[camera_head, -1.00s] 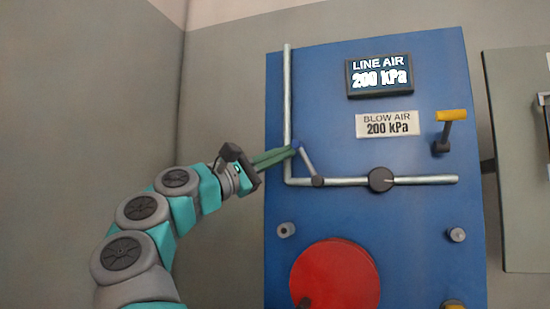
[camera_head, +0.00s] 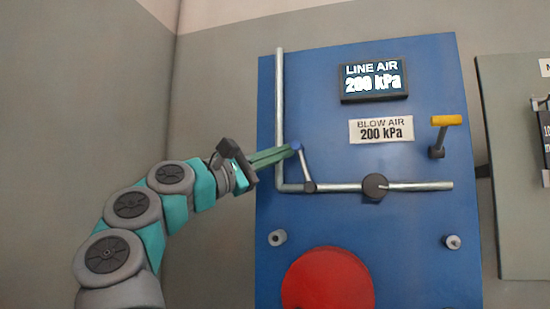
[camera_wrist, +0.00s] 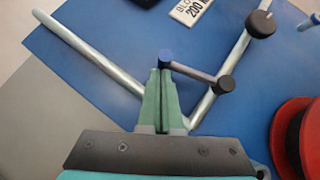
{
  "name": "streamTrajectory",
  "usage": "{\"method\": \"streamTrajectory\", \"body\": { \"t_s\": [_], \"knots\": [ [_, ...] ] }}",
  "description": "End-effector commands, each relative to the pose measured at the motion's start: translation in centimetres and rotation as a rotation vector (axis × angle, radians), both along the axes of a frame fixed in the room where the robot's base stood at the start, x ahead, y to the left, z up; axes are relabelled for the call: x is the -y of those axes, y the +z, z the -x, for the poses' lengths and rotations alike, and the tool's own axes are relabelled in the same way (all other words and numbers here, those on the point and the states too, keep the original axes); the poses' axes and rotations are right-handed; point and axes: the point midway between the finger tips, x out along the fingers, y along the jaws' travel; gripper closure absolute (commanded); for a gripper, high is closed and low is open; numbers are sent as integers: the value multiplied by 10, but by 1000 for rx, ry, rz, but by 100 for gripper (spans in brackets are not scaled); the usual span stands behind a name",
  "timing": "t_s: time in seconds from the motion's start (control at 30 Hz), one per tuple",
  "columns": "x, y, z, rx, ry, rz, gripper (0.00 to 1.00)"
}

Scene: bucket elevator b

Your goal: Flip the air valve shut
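The air valve lever (camera_head: 303,168) is a short grey arm with a blue knob at its upper end. It pivots on a dark hub (camera_head: 309,187) on the horizontal pipe and leans a little left of upright. My gripper (camera_head: 291,151) reaches in from the left, its green fingers at the knob. In the wrist view the fingers (camera_wrist: 160,80) lie side by side, shut, with their tips against or just short of the knob (camera_wrist: 166,56). Whether they touch it is unclear. The lever (camera_wrist: 195,74) runs right from there to its hub.
The blue panel (camera_head: 340,225) carries an L-shaped pipe (camera_head: 280,110), a round dark fitting (camera_head: 375,187), a yellow-handled lever (camera_head: 446,121) and a red disc (camera_head: 328,280). The line air display (camera_head: 374,82) and blow air plate (camera_head: 381,130) both read 200 kPa. A grey panel (camera_head: 510,180) stands right.

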Motion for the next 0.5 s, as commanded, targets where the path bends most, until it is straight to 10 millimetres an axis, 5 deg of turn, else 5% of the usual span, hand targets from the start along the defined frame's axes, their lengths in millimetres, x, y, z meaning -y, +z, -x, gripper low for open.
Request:
{"method": "streamTrajectory", "body": {
  "t_s": [0.5],
  "knots": [
    [14,10,12,3,-1,-1,100]
  ]
}}
